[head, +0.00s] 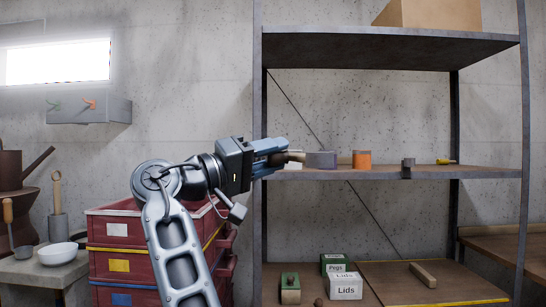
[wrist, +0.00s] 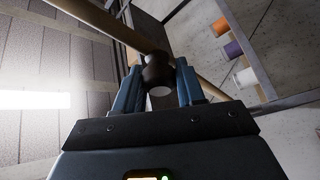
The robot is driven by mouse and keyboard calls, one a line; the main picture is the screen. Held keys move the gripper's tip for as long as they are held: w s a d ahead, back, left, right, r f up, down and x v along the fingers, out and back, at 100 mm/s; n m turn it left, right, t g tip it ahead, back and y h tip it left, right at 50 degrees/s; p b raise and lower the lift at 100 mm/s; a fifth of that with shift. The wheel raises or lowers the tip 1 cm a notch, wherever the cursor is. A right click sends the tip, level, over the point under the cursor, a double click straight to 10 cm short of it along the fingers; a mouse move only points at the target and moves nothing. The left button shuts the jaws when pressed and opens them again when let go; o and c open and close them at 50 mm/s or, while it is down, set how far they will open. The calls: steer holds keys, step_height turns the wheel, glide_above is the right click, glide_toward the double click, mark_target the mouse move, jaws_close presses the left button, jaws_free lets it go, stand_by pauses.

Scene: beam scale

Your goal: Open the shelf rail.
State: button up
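The shelf rail shows in the wrist view as a wooden bar (wrist: 112,28) running slantwise past my fingertips, with a dark round knob (wrist: 157,68) on it. My gripper (head: 287,156) is at the left end of the middle shelf board (head: 385,174). In the wrist view its blue fingers (wrist: 158,88) stand one on each side of the knob with no clear gap, so it looks shut on the knob. The gripper hides the rest there.
A purple cup (head: 321,160), an orange cup (head: 361,160) and a small grey item (head: 408,163) stand on the middle board. The left shelf post (head: 257,90) is close to my gripper. Red crates (head: 115,229) are stacked below left. Boxes (head: 345,286) sit on the lower shelf.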

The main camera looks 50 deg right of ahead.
steer(key=o, duration=0.4)
steer(key=shift+c, duration=0.2)
steer(key=v, duration=0.7)
steer(key=shift+a, duration=0.3)
steer(key=shift+w+f, duration=0.1)
steer(key=shift+w, duration=0.05)
